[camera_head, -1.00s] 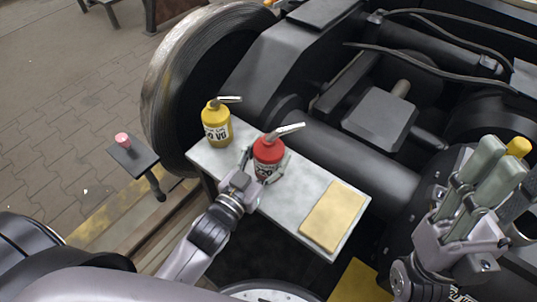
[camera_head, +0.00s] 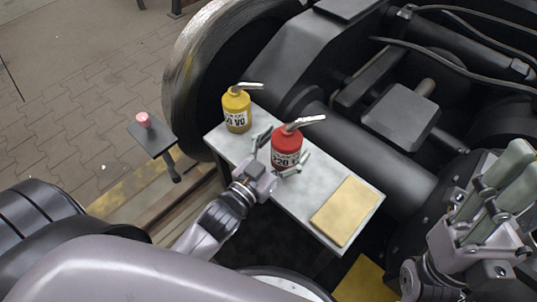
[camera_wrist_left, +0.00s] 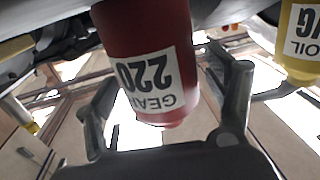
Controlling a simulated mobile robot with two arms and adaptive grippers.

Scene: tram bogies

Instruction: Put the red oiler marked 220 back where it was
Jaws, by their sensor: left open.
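The red oiler (camera_head: 286,146) with a metal spout stands upright on the grey tabletop (camera_head: 300,205). Its white label reads GEAR 220 in the left wrist view (camera_wrist_left: 145,80), where it appears upside down. My left gripper (camera_head: 280,152) is open, with one finger on either side of the red oiler; gaps show between the fingers and the oiler in the wrist view. A yellow oiler (camera_head: 236,109) with a white label stands behind and to the left of it. My right gripper (camera_head: 497,190) is raised at the right edge; its opening is unclear.
A tan pad (camera_head: 345,211) lies on the right part of the tabletop. The large wheel (camera_head: 190,75) and dark bogie frame border the table behind. A small dark stand (camera_head: 152,140) with a pink-red knob (camera_head: 143,119) is at the left.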

